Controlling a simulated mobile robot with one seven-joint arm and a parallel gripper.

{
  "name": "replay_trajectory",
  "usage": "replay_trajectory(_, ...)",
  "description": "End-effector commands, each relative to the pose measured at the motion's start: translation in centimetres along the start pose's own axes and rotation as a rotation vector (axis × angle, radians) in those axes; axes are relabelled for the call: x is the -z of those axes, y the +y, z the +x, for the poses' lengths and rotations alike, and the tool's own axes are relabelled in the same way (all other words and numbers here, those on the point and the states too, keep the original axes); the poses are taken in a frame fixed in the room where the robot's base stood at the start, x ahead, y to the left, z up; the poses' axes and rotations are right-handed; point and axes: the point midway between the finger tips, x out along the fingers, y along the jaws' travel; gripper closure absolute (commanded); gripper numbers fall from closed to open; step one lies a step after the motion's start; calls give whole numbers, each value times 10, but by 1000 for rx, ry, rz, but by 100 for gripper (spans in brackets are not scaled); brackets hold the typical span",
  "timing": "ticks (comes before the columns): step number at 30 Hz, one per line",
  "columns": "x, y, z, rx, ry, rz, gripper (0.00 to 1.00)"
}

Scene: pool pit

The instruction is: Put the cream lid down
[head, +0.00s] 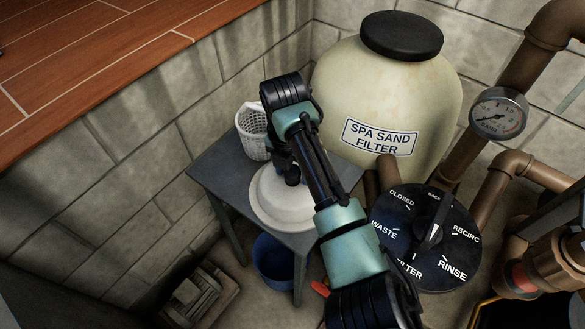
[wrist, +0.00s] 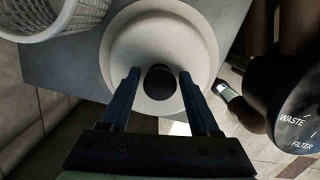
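The cream lid (head: 268,209) is a round, pale disc with a raised middle, at the front part of the small grey table in the head view. In the wrist view the lid (wrist: 205,55) lies below my gripper, with a dark round knob (wrist: 160,82) at its centre. My gripper (wrist: 159,74) has its two blue fingers spread, one on each side of the knob, with a narrow gap showing at each side. In the head view my arm covers part of the lid, and the fingertips are hidden. I cannot tell whether the lid fully touches the tabletop.
The grey table (head: 222,176) also bears a white basket (head: 252,143) at its back left. A sand filter tank (head: 390,95) and a dial valve (head: 424,238) stand close on the right. A blue bucket (head: 273,262) is under the table. The table's left part is clear.

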Motion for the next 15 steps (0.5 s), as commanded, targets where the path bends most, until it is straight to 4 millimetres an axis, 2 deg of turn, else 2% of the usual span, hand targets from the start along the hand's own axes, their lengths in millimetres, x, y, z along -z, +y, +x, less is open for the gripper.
replay_trajectory(2,0,0,0,0,0,0,24)
replay_trajectory(10,0,0,-1,0,0,0,24)
replay_trajectory(15,-1,0,-15,-2,-3,-1,24)
